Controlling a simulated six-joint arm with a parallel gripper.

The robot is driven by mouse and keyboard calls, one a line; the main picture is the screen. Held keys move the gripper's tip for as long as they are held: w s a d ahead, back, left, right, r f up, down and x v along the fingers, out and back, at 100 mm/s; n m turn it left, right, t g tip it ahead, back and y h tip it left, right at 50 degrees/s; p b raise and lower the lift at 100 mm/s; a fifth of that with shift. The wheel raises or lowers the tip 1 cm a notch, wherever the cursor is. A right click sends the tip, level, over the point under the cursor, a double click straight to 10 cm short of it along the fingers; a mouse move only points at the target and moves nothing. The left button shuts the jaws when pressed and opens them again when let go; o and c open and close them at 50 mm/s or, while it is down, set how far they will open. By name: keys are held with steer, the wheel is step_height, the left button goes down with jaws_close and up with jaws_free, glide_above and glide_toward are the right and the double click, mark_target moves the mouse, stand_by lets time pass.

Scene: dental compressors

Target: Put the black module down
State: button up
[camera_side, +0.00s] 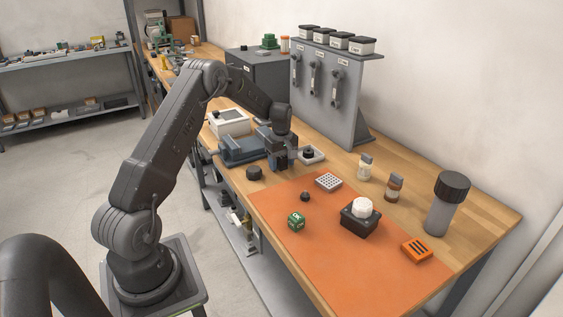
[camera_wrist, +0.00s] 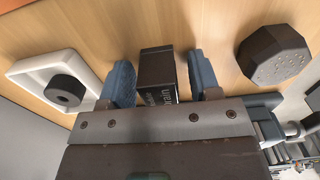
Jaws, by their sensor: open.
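The black module (camera_wrist: 157,75) is a dark box with white lettering on its near face. In the wrist view it stands on the wooden bench between the two blue fingers of my gripper (camera_wrist: 160,70). The fingers are open, with a narrow gap to the module on the right and almost none on the left. In the side view my gripper (camera_side: 283,158) is low over the bench, behind the orange mat's far left corner. The module cannot be clearly made out there.
A white tray (camera_wrist: 27,72) holding a black round part (camera_wrist: 64,90) is left of my gripper in the wrist view; a black faceted knob (camera_wrist: 273,55) is to the right. A blue vise (camera_side: 240,150) stands close by. The orange mat (camera_side: 325,255) carries several small parts.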

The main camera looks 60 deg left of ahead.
step_height(320, 180, up, 12)
steer(key=shift+f, duration=0.15)
steer(key=s+d+r+m+t, duration=0.1)
steer(key=s+d+r+m, duration=0.3)
steer(key=d+r, duration=0.4)
steer(key=s+d+r+m+t, duration=0.1)
steer(key=s+d+r+m, duration=0.3)
steer(key=d, duration=0.7)
steer(key=s+d+m+t, duration=0.3)
steer(key=s+d+m, duration=0.7)
steer(key=s, duration=0.7)
steer(key=d, duration=0.3)
steer(key=shift+s+t, duration=0.3)
steer(key=shift+s, duration=0.05)
